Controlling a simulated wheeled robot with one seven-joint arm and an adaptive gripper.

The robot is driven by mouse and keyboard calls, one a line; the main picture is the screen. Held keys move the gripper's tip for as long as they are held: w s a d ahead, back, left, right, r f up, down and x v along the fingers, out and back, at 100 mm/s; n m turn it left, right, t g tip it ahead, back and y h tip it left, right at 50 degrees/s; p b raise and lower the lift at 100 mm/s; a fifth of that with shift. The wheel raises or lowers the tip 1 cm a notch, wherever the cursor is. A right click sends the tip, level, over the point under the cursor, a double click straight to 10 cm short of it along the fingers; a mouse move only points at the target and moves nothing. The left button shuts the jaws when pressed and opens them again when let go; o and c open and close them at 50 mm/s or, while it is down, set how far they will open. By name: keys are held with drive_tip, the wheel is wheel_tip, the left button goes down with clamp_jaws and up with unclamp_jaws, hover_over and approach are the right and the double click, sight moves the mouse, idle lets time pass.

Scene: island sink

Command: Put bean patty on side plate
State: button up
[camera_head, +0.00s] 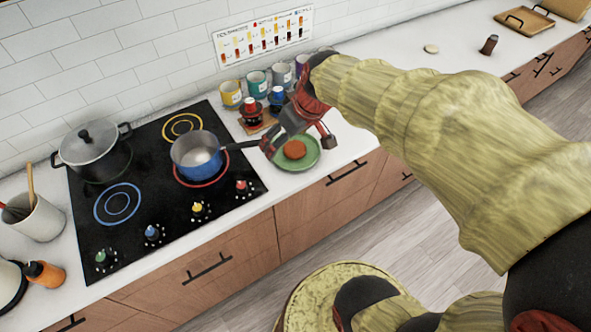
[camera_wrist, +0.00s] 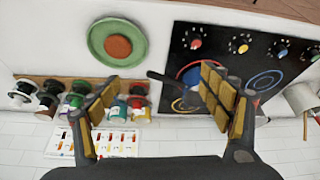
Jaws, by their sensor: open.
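The bean patty (camera_head: 295,149) is a round orange-brown disc lying on the green side plate (camera_head: 310,162). The plate sits on the white counter, just right of the stove. In the wrist view, the patty (camera_wrist: 118,46) lies inside the rim of the plate (camera_wrist: 96,36), slightly off its middle. My gripper (camera_head: 297,147) is above the plate area in the head view and partly covers the plate's far side. In the wrist view, my gripper (camera_wrist: 160,98) has its two padded fingers wide apart with nothing between them, and the patty is clear of both fingers.
The black stove (camera_head: 150,180) holds a blue saucepan (camera_head: 187,160), its handle pointing toward the plate, and a lidded grey pot (camera_head: 90,150). Several coloured mugs (camera_head: 231,95) and small red and blue-topped containers stand behind the plate. The counter to the right (camera_head: 385,105) is mostly clear.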

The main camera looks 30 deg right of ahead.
drive_tip(key=s+a+r+m, duration=0.1)
drive_tip(key=s+a+r, duration=0.1)
drive_tip(key=s, duration=0.5)
drive_tip(key=s+a+r+m+h, duration=0.1)
drive_tip(key=s+a+r, duration=0.2)
drive_tip(key=s, duration=0.4)
drive_tip(key=shift+s+a+r+t, duration=0.2)
drive_tip(key=shift+a+t, duration=0.1)
drive_tip(key=shift+a, duration=0.25)
drive_tip(key=shift+f, duration=0.1)
drive_tip(key=shift+f+b, duration=0.7)
drive_tip(key=shift+b, duration=0.05)
drive_tip(key=shift+c, duration=1.2)
